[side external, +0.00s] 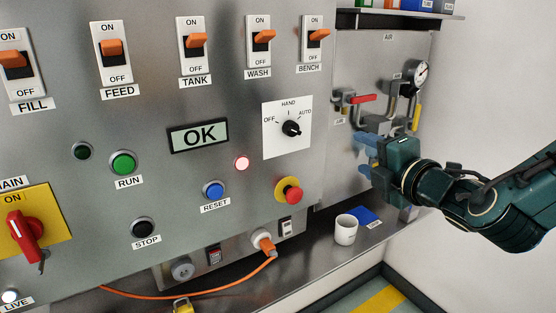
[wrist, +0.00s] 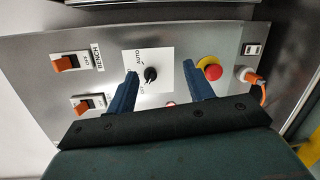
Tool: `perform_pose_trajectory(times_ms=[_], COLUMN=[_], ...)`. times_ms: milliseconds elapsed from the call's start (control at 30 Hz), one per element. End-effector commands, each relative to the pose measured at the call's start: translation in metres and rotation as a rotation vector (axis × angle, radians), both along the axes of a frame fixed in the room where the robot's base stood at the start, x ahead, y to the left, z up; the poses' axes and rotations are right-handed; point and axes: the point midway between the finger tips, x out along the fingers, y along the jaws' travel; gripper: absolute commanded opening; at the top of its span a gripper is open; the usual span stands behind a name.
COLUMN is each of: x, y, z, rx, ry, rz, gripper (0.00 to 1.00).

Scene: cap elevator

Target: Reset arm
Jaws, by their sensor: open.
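My gripper (side external: 366,155) is at the right in the side external view, in front of the panel's right part and the air fittings. In the wrist view its two blue fingers (wrist: 160,80) are spread apart with nothing between them. The control panel (side external: 230,100) fills the left and middle. It has a blue RESET button (side external: 213,189), a green RUN button (side external: 123,162), a black STOP button (side external: 143,227) and a display (side external: 198,136) reading OK. A black rotary knob (side external: 291,128) sits on a white plate marked OFF, HAND, AUTO. A red light (side external: 242,162) glows.
A red emergency button (side external: 291,194) on yellow and an orange plug (side external: 264,243) with its cable stick out from the panel. A red-handled valve (side external: 362,98) and gauge (side external: 421,72) are close by.

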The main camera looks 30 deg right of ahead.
Motion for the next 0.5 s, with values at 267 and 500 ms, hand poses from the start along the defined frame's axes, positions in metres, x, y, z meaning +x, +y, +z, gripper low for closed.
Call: perform_pose_trajectory(times_ms=[267,500], x=[-0.030,-0.074], y=[-0.073,-0.099], z=[-0.017,-0.030], rx=[0.506,0.914], ry=[0.144,0.263], rz=[-0.304,-0.521], gripper=[0.52,0.52])
